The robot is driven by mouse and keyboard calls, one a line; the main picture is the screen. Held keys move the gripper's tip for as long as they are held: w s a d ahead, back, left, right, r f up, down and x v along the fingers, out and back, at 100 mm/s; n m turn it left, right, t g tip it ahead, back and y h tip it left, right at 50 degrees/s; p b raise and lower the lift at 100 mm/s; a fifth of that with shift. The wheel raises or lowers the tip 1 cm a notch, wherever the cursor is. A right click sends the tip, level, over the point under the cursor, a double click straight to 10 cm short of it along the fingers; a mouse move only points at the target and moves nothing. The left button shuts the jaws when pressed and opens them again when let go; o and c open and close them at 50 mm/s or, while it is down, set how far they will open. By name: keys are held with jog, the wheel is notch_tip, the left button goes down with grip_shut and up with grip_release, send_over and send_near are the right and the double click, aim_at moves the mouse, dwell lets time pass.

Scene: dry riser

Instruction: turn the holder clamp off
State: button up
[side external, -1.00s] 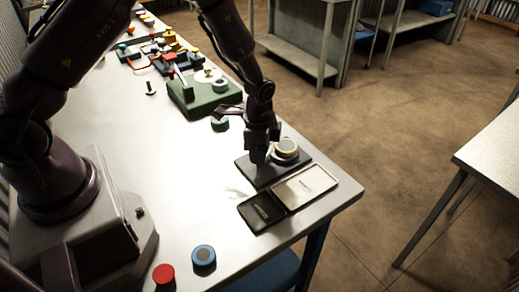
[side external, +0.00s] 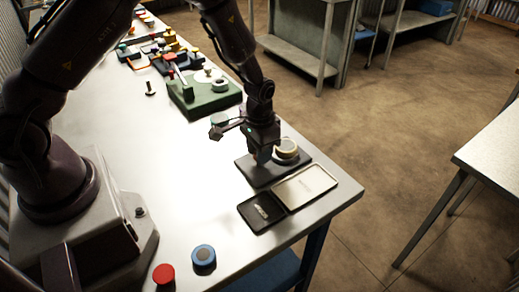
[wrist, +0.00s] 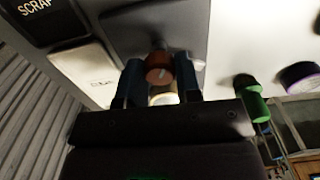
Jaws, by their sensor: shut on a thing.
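The holder stands on a dark flat base plate (side external: 247,170) near the table's front right corner. Its round body with a pale cream top (side external: 287,147) shows just right of my gripper (side external: 262,158). In the wrist view a reddish-brown round knob (wrist: 158,68), which looks like the clamp, sits between the two fingers of my gripper (wrist: 160,78). My gripper is shut on this knob, low over the plate. Part of the pale round top (wrist: 163,98) shows behind it. The knob is hidden by my gripper in the side view, and its turn angle cannot be read.
A black scrap tray (side external: 248,219) and a pale tray (side external: 305,187) lie in front of the plate. A green fixture (side external: 205,101) stands behind my gripper. A red button (side external: 163,274) and a blue one (side external: 203,255) sit at the front edge. The left middle table is clear.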

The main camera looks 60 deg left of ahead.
jog(key=n, duration=0.5)
jog(key=shift+n, duration=0.4)
dwell(0.3)
jog(key=o, duration=0.9)
notch_tip(320, 180, up, 13)
